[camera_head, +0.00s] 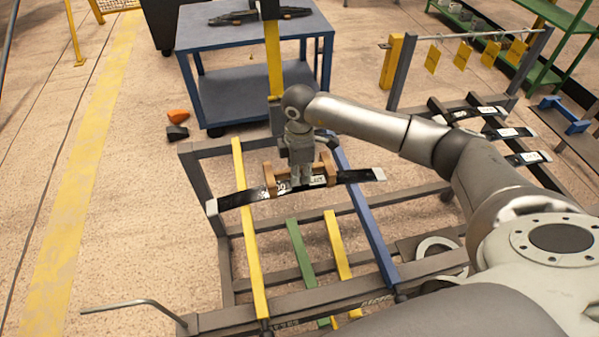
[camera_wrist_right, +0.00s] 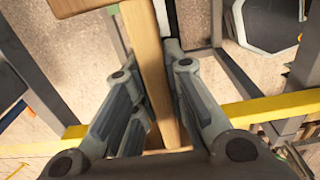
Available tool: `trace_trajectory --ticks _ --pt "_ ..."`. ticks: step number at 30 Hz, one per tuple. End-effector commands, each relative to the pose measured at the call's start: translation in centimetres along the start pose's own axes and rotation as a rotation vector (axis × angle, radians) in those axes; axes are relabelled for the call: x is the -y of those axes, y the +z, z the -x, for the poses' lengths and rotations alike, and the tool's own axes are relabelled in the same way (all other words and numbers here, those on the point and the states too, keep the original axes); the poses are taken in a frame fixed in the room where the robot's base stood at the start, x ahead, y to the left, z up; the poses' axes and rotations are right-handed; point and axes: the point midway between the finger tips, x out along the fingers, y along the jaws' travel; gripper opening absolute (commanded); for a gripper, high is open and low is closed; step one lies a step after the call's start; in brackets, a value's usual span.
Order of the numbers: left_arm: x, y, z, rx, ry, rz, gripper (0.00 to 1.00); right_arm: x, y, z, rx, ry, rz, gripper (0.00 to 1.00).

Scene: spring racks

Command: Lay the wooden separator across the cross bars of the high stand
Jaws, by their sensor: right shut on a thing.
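The high stand (camera_head: 187,170) is a grey frame with a yellow cross bar (camera_head: 250,245) on its left and a blue cross bar (camera_head: 372,230) on its right. My right gripper (camera_head: 301,182) is shut on the wooden separator (camera_head: 269,179), whose light wooden ends show on both sides of the fingers. In the right wrist view a wooden bar (camera_wrist_right: 151,70) runs between the fingers (camera_wrist_right: 152,125). A dark leaf spring (camera_head: 238,198) with pale ends reaches across both bars. The separator overlaps the spring; I cannot tell whether they touch. My left gripper is not in view.
Lower on the stand are a green bar (camera_head: 302,255) and a short yellow bar (camera_head: 338,247). A blue cart (camera_head: 245,35) stands behind it. A rack with more dark springs (camera_head: 515,132) is at the right. Open floor lies at the left.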

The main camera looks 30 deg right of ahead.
Motion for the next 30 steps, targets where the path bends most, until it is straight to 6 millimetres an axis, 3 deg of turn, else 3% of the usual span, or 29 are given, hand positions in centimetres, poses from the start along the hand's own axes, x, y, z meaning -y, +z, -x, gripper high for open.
trace_trajectory --ticks 30 --pt "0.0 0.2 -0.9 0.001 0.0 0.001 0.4 0.0 0.0 -1.6 0.0 0.0 0.0 0.0"
